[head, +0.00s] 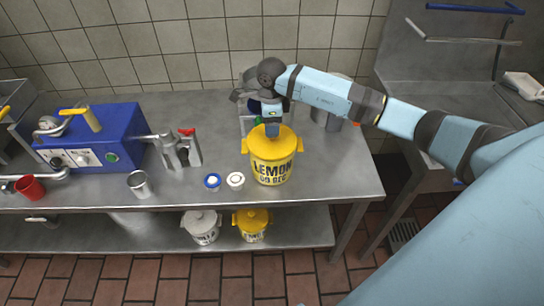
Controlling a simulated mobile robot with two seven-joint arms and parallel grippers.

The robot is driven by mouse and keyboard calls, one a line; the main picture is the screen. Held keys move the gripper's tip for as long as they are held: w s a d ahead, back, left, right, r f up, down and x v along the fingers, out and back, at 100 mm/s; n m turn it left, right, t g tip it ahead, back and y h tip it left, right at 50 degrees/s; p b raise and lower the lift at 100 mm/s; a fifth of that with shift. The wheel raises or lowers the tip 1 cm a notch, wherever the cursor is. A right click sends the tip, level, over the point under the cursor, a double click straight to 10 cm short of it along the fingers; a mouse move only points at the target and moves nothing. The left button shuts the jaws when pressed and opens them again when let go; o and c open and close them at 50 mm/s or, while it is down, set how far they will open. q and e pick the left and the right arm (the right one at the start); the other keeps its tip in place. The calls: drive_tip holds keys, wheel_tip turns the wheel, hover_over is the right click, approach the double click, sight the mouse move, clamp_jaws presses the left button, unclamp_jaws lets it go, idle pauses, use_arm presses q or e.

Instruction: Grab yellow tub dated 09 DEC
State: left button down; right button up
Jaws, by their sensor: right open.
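A yellow tub (272,160) with a lid and side handles stands upright on the steel table. Its front reads LEMON and, below that, what looks like 09 DEC. My right gripper (272,129) points down over the middle of its lid and is open. Its fingertips are small here, and I cannot tell whether they touch the lid. A second yellow tub (251,226) stands on the lower shelf; its label is too small to read surely. My left gripper is not in view.
A white tub (201,228) stands beside the second yellow tub on the lower shelf (300,228). On the table (345,185) are a blue machine (98,135), a red cup (31,187), a metal cup (139,184) and two small round containers, blue-rimmed (212,181) and white (236,180).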

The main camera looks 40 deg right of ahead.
sight(272, 156)
wheel_tip(272, 156, down, 4)
drive_tip(key=shift+s+f, duration=0.1)
drive_tip(key=shift+s, duration=0.05)
clamp_jaws()
drive_tip(key=shift+r, duration=0.2)
